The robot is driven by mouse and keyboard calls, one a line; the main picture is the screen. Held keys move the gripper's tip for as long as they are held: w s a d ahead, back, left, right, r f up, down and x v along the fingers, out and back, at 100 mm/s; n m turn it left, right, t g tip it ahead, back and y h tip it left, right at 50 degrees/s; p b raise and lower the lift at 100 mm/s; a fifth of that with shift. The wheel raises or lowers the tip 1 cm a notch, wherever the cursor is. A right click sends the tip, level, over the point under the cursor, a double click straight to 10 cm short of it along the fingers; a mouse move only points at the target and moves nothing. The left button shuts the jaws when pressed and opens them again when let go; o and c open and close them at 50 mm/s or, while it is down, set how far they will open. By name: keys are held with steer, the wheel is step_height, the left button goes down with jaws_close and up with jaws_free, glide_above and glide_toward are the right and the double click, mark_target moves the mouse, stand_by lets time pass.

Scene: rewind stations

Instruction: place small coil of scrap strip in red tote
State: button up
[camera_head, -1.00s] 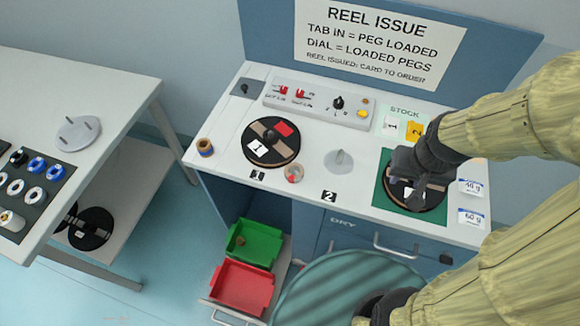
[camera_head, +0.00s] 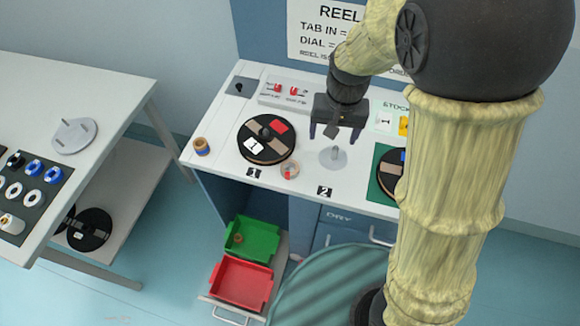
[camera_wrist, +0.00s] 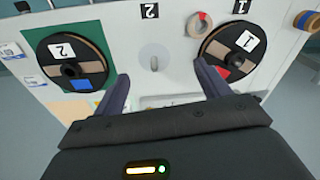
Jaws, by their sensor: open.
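A small pale ring-like coil (camera_head: 290,169) with a red part lies on the white bench, just right of the reel marked 1; it looks like the scrap strip. It also shows in the wrist view (camera_wrist: 200,24). The red tote (camera_head: 240,284) sits low at the front of the bench and looks empty. My gripper (camera_head: 335,134) is open and empty, above the bench near the grey peg plate. In the wrist view its two fingers (camera_wrist: 161,75) are spread with nothing between them. The coil is off to one side of them.
A green tote (camera_head: 252,240) with a small brown piece stands behind the red one. Reel 1 (camera_head: 254,153), the peg plate (camera_head: 333,157), a brown roll (camera_head: 201,146) and a control panel (camera_head: 283,93) are on the bench. Reel 2 (camera_wrist: 68,58) lies on the green mat.

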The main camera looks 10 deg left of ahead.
steer(key=a+n, duration=0.1)
steer(key=a, duration=1)
steer(key=shift+s+r+g+h+p, duration=0.2)
steer(key=shift+g+h+p, duration=0.1)
glide_above(290, 168)
steer(key=f, duration=1.2)
steer(key=shift+a+f+p, duration=0.15)
steer(key=shift+a+p, duration=0.15)
steer(key=shift+a, duration=0.1)
steer(key=shift+d+f+p, duration=0.2)
steer(key=shift+f, duration=1.1)
steer(key=shift+d+f+p, duration=0.15)
steer(key=shift+d+f, duration=0.05)
steer(key=shift+f, duration=1.05)
